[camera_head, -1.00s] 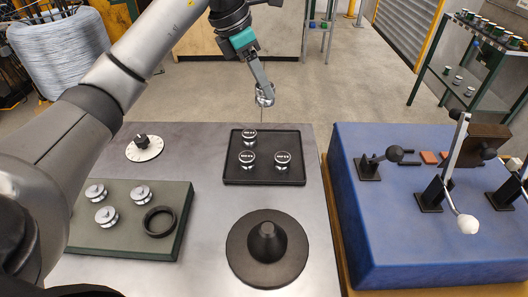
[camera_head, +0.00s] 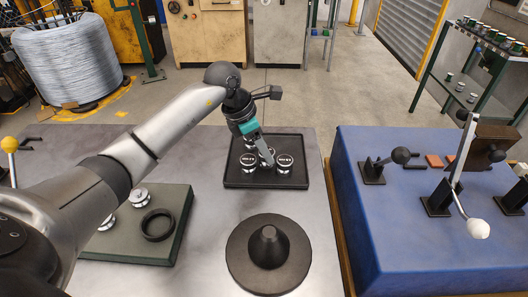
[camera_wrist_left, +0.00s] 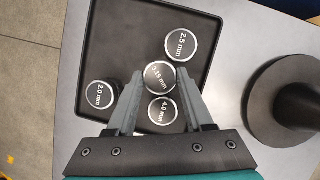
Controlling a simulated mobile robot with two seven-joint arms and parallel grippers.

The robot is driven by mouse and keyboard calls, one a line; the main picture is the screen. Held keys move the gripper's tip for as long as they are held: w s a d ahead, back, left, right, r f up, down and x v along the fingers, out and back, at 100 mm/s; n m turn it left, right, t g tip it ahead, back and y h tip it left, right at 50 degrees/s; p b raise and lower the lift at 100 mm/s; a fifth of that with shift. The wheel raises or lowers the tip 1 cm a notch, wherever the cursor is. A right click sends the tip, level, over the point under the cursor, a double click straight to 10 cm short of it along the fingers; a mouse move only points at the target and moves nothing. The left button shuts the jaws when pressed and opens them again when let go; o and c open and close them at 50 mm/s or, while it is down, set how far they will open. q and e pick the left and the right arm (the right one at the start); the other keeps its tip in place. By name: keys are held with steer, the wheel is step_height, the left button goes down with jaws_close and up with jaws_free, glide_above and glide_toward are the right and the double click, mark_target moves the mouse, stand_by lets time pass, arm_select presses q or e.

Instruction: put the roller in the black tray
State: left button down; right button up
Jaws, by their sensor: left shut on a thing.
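The black tray (camera_head: 232,179) lies on the grey table and also shows in the left wrist view (camera_wrist_left: 98,40). My left gripper (camera_head: 265,153) reaches down over the tray's middle. In the left wrist view its fingers (camera_wrist_left: 159,92) are shut on a roller (camera_wrist_left: 160,75), whose label seems to read 3.15 mm. Three other rollers stand in the tray, labelled 2.5 mm (camera_wrist_left: 181,44), 2.0 mm (camera_wrist_left: 101,93) and 4.0 mm (camera_wrist_left: 164,110). The held roller is among them, close to the 4.0 mm one; I cannot tell whether it touches the tray floor.
A black cone on a round base (camera_head: 268,256) stands in front of the tray. A green pad (camera_head: 178,236) at left holds rollers (camera_head: 138,196) and a black ring (camera_head: 158,224), partly behind my arm. A blue bench (camera_head: 350,215) with levers stands right.

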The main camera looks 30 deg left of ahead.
arm_select(q)
steer(key=shift+f, duration=0.4)
steer(key=shift+f, duration=0.2)
steer(key=shift+c, duration=1.4)
jaws_free()
steer(key=shift+r, duration=0.1)
steer(key=shift+r, duration=0.35)
steer(key=p+v, duration=0.1)
steer(key=v, duration=1)
steer(key=shift+s+r, duration=0.15)
steer(key=shift+a, duration=0.1)
